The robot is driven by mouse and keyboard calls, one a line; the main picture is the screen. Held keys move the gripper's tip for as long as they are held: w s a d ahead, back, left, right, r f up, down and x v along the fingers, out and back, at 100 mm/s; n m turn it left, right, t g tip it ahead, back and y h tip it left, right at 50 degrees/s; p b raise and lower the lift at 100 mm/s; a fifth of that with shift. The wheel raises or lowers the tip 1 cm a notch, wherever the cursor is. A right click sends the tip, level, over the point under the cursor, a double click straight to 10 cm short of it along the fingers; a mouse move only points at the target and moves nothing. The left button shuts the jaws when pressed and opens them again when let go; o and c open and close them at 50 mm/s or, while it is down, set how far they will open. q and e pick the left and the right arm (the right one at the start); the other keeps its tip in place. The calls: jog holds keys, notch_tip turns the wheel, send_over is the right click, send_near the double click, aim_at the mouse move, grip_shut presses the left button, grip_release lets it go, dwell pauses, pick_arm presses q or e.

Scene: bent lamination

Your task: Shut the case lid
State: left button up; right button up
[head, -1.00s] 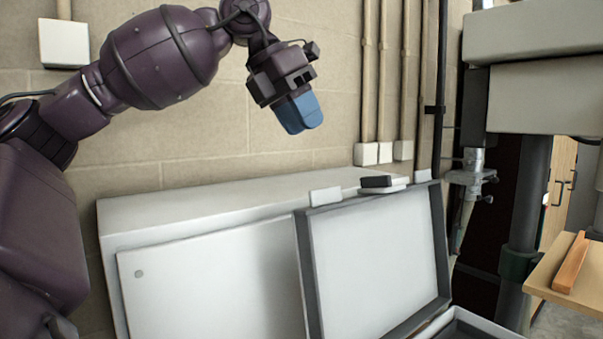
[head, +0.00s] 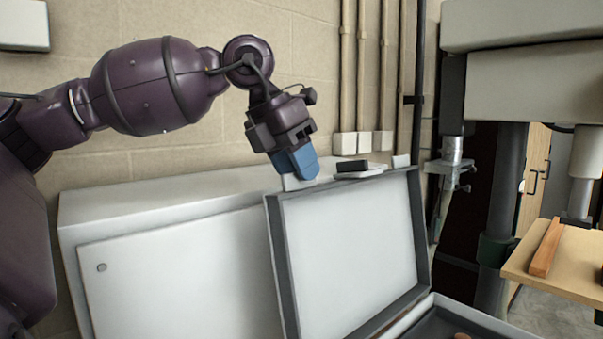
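The case lid (head: 345,255) stands raised, a pale panel in a dark grey frame. The case's lower part (head: 470,318) shows only partly at the bottom edge, with a dark inside. My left gripper (head: 298,168) has blue fingertips, close together with no gap showing between them. It points down just above the lid's upper left edge, near a small pale block there. Whether it touches the lid or hangs behind it I cannot tell. It holds nothing that I can see. My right gripper is out of view.
A white cabinet (head: 180,270) stands behind and left of the lid. A dark block on a white pad (head: 358,170) sits behind the lid's top edge. At right are a grey machine column (head: 507,180) and a wooden table (head: 565,265) with a wooden bar.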

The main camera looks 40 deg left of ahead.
pick_arm(q)
jog(key=shift+f, duration=0.2)
grip_shut()
dwell(0.5)
